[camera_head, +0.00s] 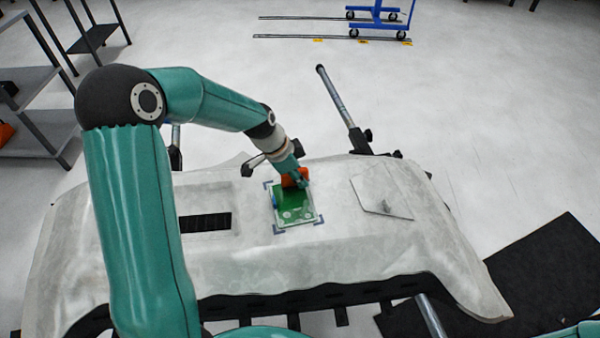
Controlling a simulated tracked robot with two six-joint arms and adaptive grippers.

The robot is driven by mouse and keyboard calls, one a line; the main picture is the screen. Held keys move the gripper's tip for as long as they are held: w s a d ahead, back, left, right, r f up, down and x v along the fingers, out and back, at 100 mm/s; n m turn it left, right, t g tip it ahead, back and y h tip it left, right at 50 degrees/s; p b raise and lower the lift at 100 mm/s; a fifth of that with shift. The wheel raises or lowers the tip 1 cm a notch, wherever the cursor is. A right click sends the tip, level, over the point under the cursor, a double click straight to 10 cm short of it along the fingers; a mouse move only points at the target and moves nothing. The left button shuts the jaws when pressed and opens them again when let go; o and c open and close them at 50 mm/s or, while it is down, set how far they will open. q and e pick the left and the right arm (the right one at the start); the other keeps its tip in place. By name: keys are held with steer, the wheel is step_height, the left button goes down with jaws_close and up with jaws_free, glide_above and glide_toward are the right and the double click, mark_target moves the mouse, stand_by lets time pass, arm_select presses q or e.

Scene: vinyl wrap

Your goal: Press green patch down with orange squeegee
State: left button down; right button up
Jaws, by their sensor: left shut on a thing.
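A green patch (296,204) lies on the pale covered panel (250,262), between blue corner marks. Whitish marks show on its lower part. My left gripper (297,181) is at the patch's top edge, shut on the orange squeegee (289,181). The squeegee is small in view and partly hidden by the gripper; it appears at or just above the patch, and I cannot tell whether it touches. My right gripper is not in view; only a bit of teal arm shows at the lower right edge.
A thin clear sheet or plate (382,195) lies on the panel to the right. A dark slotted opening (204,222) is left of the patch. A metal post (340,100) rises behind the panel. Grey shelves (35,110) stand at the left; a black mat (545,275) lies at the right.

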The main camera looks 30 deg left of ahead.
mark_target(314, 213)
arm_select(q)
steer(key=shift+s+d, duration=0.1)
stand_by(0.3)
steer(key=shift+s+d+f+b, duration=0.1)
steer(key=shift+s+d+b, duration=0.35)
steer(key=shift+s+d, duration=0.4)
steer(key=shift+s+d, duration=0.3)
steer(key=shift+s+d+b, duration=0.3)
steer(key=shift+s+d, duration=0.15)
steer(key=shift+d, duration=0.05)
steer(key=shift+s+d, duration=0.7)
steer(key=shift+d, duration=0.05)
steer(key=shift+s+d+b, duration=0.5)
steer(key=shift+s+d, duration=0.25)
steer(key=shift+d, duration=0.1)
